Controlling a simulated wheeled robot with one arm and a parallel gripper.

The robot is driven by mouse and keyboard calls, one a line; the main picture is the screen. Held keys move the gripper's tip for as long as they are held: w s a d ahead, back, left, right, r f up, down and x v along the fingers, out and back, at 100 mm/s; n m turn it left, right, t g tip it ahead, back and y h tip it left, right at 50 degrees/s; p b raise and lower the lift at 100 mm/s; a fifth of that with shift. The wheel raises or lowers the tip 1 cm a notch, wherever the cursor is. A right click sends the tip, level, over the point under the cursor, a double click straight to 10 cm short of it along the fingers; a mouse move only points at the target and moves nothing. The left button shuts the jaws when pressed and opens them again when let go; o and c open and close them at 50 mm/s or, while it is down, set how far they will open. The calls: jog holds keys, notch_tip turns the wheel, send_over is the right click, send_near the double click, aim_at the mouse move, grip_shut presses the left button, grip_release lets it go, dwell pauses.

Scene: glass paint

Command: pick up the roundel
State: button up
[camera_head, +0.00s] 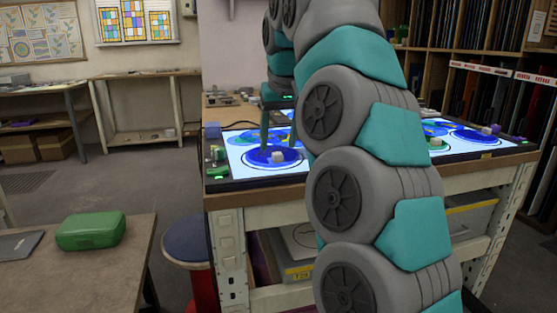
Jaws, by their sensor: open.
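A blue roundel (255,157) lies flat on the left part of the lit table top. A small pale block (278,157) stands on it or just in front of its middle; I cannot tell if they are joined. My gripper (279,141) is open, with its teal fingers pointing down over the far part of this roundel. Whether the fingertips touch it cannot be told. My arm hides the middle of the table. More round glass pieces show behind, and a blue one (472,137) lies at the right.
The light table (240,175) stands on a bench with shelves below. Small blocks and tools sit along its edges. A green case (91,231) lies on a wooden table (128,262) at the lower left, near a round stool (187,240). Racks of sheets stand at the right.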

aim_at(277, 154)
jog(key=b+x, duration=0.1)
jog(key=x, duration=0.2)
jog(key=shift+w+f, duration=0.1)
jog(key=shift+f, duration=0.05)
jog(key=shift+d, duration=0.1)
grip_shut()
dwell(0.4)
